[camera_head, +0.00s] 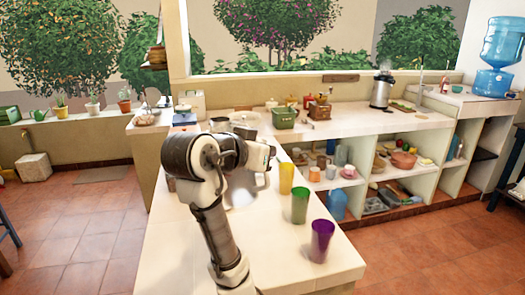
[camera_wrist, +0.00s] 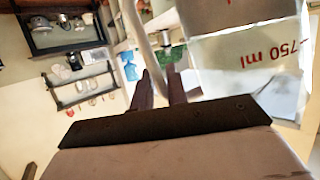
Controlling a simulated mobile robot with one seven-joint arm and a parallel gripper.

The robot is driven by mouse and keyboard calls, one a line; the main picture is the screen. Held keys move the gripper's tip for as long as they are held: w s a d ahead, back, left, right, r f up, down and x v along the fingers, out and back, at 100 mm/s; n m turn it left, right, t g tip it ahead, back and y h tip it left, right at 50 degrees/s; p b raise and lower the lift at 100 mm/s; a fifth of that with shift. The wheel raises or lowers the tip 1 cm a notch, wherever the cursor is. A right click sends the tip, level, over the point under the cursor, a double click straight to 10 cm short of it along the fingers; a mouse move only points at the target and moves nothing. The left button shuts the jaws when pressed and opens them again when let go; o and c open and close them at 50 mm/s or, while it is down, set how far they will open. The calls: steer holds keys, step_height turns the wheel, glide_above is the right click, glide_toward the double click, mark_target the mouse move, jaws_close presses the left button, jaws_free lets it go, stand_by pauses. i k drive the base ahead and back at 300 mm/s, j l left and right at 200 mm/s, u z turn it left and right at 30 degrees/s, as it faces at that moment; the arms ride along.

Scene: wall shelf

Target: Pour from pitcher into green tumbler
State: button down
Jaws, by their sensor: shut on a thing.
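The green tumbler (camera_head: 300,205) stands upright on the white counter, between a yellow tumbler (camera_head: 286,178) and a purple tumbler (camera_head: 320,240). The clear pitcher (camera_wrist: 245,60) fills the upper right of the wrist view, with a red 750 ml mark. My gripper (camera_wrist: 160,82) is shut on the pitcher's pale handle (camera_wrist: 142,32). In the head view my arm hides the fingers and much of the pitcher. I cannot tell its liquid level.
The counter (camera_head: 180,255) is clear at its front left. A green box (camera_head: 284,118) and a juicer (camera_head: 381,90) stand on the back counter. The purple tumbler is near the counter's right edge.

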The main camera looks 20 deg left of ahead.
mark_target(300, 206)
steer(key=i+l, duration=0.2)
steer(key=l, duration=0.15)
steer(key=i+l, duration=0.2)
steer(key=l, duration=0.15)
steer(key=i+l, duration=0.15)
steer(key=l, duration=0.2)
steer(key=z, duration=0.05)
